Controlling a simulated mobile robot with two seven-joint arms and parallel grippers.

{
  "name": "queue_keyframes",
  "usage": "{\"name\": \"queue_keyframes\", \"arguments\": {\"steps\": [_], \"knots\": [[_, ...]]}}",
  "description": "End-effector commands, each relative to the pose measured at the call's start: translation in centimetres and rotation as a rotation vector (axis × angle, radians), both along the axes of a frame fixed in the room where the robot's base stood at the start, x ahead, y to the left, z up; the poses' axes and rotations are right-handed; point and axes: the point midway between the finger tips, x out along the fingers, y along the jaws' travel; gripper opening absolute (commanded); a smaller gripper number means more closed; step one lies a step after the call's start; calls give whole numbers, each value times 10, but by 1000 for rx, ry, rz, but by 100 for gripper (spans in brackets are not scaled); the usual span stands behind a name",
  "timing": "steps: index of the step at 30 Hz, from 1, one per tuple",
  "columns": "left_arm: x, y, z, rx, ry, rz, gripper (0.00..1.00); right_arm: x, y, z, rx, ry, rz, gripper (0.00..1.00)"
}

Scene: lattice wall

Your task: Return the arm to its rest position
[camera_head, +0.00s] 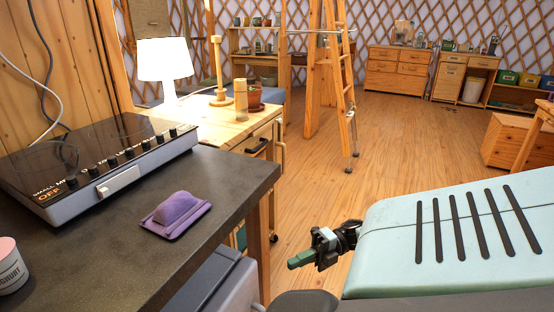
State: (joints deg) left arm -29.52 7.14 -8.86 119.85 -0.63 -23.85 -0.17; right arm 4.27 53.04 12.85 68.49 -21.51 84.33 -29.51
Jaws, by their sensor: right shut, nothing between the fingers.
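My right gripper (303,260) shows at the lower middle, its green fingers pointing left. It is shut and empty, out over the floor to the right of the dark counter (215,193). My pale green body part with black slots fills the lower right. My left gripper is not in view.
A cooktop (98,150) and a folded purple cloth (175,215) lie on the counter, with a yoghurt tub (10,268) at the left edge. A grey bin-like box (212,283) stands below. A wooden ladder (345,80) stands farther back. The middle floor (370,170) is clear.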

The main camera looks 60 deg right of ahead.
Motion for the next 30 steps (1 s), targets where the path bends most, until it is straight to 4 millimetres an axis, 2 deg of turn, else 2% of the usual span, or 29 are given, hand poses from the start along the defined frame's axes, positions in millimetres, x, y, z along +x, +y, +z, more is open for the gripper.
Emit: {"name": "queue_keyframes", "arguments": {"steps": [8,13,20,25,30], "knots": [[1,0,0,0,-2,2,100,0,0,0,1,2,-1,0],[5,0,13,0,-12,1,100,-3,15,-7,47,59,-68,0],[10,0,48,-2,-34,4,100,-18,67,-32,218,297,-324,0],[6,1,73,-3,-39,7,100,-38,109,-45,365,508,-532,0],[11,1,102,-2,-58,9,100,-65,155,-48,522,734,-732,0]]}}
